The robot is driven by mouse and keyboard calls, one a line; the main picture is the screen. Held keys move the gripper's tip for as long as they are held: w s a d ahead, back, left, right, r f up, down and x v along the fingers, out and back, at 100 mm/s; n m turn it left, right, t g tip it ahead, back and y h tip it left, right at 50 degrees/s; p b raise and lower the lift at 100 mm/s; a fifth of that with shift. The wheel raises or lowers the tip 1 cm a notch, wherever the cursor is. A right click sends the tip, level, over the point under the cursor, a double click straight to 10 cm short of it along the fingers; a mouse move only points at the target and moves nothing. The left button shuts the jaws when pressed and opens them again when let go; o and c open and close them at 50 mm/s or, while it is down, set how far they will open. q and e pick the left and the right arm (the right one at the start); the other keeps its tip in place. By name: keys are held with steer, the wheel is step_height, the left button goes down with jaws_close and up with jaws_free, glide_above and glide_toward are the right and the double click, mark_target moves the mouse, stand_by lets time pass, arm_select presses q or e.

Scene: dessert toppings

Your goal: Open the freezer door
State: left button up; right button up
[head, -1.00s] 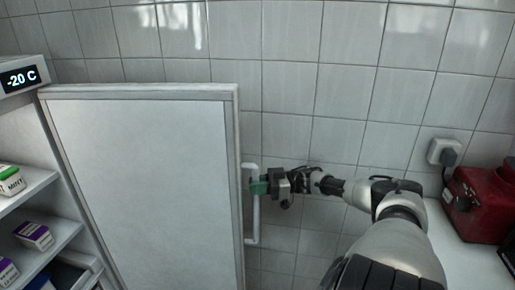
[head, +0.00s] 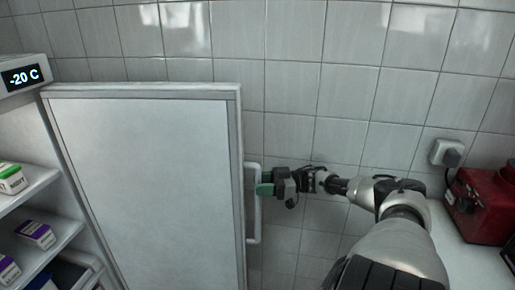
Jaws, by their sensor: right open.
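The freezer (head: 22,77), with a "-20 C" display, stands at the left with its inside shelves in view. Its white door (head: 150,180) stands wide open, showing its inner panel. The vertical white handle (head: 254,222) is at the door's right edge. My right gripper (head: 264,189), with green fingertips, is at the handle's middle. It is open, its fingers close beside the bar; I cannot tell whether they touch it. My left gripper is not in view.
Cartons (head: 35,234) sit on the freezer shelves. A tiled wall (head: 340,100) is behind the door and my right arm. At the right, a red appliance (head: 480,205) stands on a white counter (head: 465,262) below a socket (head: 446,152).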

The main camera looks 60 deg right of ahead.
steer(key=v, duration=0.6)
stand_by(0.4)
